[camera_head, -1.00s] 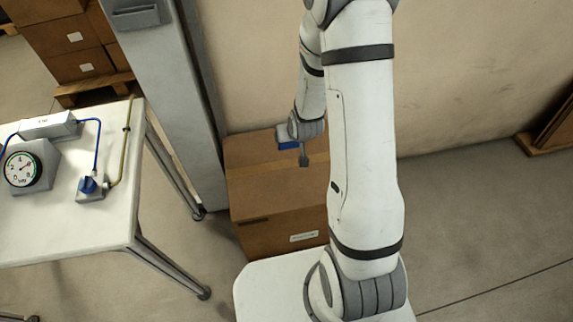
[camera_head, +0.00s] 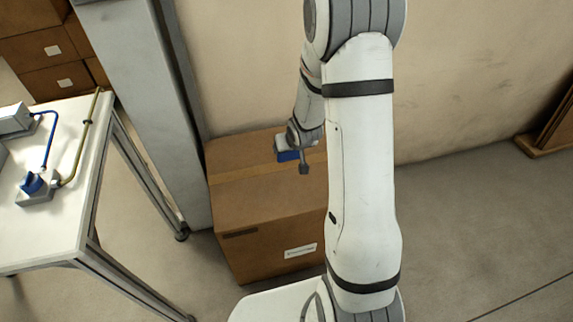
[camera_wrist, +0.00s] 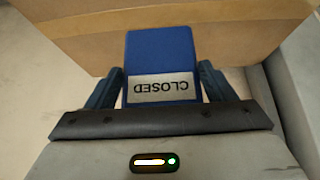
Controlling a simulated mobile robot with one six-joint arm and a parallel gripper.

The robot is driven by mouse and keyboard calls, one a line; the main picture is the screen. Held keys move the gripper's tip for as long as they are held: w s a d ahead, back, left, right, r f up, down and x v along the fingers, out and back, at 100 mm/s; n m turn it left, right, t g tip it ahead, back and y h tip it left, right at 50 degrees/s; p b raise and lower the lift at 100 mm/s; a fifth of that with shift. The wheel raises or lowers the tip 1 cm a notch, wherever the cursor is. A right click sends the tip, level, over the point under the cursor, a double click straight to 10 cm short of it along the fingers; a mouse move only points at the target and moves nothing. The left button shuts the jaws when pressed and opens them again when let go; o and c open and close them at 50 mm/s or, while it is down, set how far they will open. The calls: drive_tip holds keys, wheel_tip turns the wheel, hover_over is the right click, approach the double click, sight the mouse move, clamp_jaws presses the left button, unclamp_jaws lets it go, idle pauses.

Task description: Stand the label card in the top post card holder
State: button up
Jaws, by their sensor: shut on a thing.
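The label card (camera_wrist: 160,52) is blue with a pale strip reading CLOSED, upside down in the wrist view. My gripper (camera_wrist: 161,84) is shut on it, with one dark blue finger at each side of the card. In the head view a blue part of the card (camera_head: 288,156) shows under my wrist, in front of the cardboard box. A grey post (camera_head: 140,110) stands to the left of my arm. Its top is cut off by the frame and no card holder shows clearly on it now.
A large cardboard box (camera_head: 265,195) stands against the wall behind my gripper. A white table (camera_head: 55,225) with a blue-knobbed valve (camera_head: 35,185) is at the left. Stacked cartons (camera_head: 45,60) are behind it.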

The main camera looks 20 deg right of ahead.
sight(290, 159)
drive_tip(key=shift+f+b, duration=0.45)
drive_tip(key=shift+f, duration=2.2)
drive_tip(key=shift+f, duration=0.1)
drive_tip(key=shift+f, duration=0.15)
drive_tip(key=o, duration=1)
